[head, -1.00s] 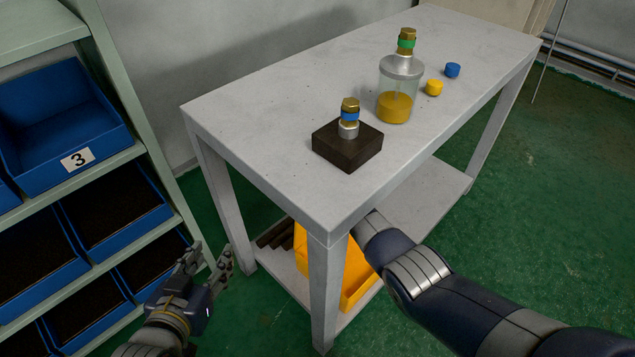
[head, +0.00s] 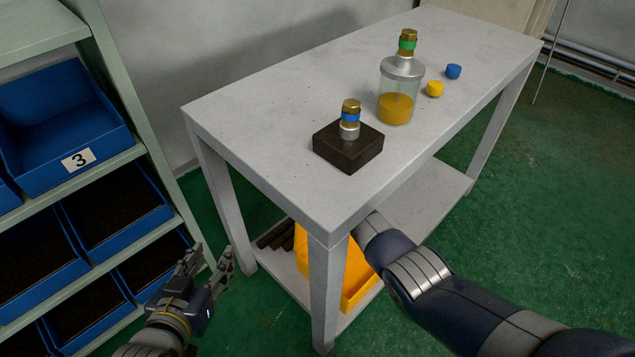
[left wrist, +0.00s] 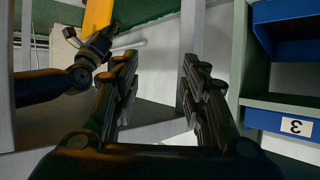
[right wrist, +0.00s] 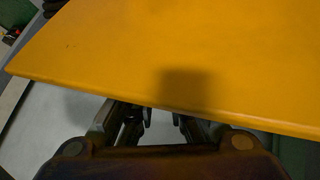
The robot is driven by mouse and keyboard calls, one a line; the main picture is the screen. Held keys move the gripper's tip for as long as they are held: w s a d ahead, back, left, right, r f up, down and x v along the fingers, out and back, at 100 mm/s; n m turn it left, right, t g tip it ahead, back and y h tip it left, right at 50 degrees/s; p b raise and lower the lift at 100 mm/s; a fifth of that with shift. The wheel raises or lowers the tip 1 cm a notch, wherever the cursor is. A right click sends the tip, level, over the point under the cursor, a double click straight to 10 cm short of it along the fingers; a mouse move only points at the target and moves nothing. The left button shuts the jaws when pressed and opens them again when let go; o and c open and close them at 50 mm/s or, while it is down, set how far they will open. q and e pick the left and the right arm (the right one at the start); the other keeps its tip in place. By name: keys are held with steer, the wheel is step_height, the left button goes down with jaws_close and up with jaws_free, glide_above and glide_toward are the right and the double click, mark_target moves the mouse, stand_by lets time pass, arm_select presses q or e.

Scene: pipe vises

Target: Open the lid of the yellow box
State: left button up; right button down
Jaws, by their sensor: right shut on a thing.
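The yellow box (head: 358,277) is on the lower shelf of the grey table, partly hidden by the table leg and my right arm. Its yellow lid (right wrist: 190,60) fills the upper part of the right wrist view as a broad flat panel. My right gripper (right wrist: 161,120) is shut on the lid at its near edge, and the panel covers part of the fingers. In the head view the right gripper is hidden under the table. My left gripper (head: 208,264) is open and empty, left of the table; its spread fingers also show in the left wrist view (left wrist: 160,65).
The table top (head: 270,110) above the box bears a dark block (head: 348,152) with a fitting, a jar (head: 396,100), and yellow and blue caps. Dark rods (head: 275,236) lie on the shelf. A rack with blue bins (head: 60,110) stands left. Green floor is free at right.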

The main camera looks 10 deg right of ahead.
arm_select(q)
steer(key=c, duration=0.3)
steer(key=shift+w+f, duration=0.1)
steer(key=shift+w, duration=0.1)
steer(key=c, duration=0.5)
steer(key=w+d+f+m, duration=0.1)
steer(key=m, duration=0.1)
steer(key=w+d+f+m+t, duration=0.1)
steer(key=w+f+m, duration=0.1)
steer(key=w+d+f+m, duration=0.1)
steer(key=w+m, duration=0.1)
steer(key=shift+w+d+f+t+h, duration=0.15)
steer(key=shift+d+f+t+h, duration=0.15)
steer(key=shift+t+h, duration=0.1)
jaws_close()
steer(key=d+f+m+h, duration=0.85)
steer(key=d+m, duration=0.45)
steer(key=m, duration=0.5)
steer(key=w+d, duration=0.4)
steer(key=w, duration=0.7)
steer(key=shift+w+m, duration=0.3)
